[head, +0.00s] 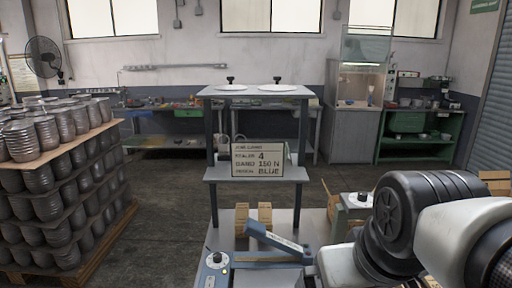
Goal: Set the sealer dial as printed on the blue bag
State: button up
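A blue-grey sealer (275,241) with a raised lever arm stands at the bottom centre, cut off by the lower edge. A round white dial (211,282) sits on its left part, with a dark knob (216,257) just behind it. The dial's marks are too small to read. I see no blue bag. My arm enters from the right, and my gripper is not in view.
A grey stand (258,91) with two white discs on top rises behind the sealer. Cardboard pieces (263,213) stand at its foot. A device with a black knob (361,198) is beside my arm. Stacked cans (62,190) fill the left; open floor lies behind.

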aim_at(217, 257)
jog(key=k+j+u, duration=0.35)
jog(key=u, duration=0.15)
jog(key=i+j+z, duration=0.35)
jog(key=j, duration=0.3)
jog(key=i+j+z, duration=0.15)
jog(key=j, duration=0.15)
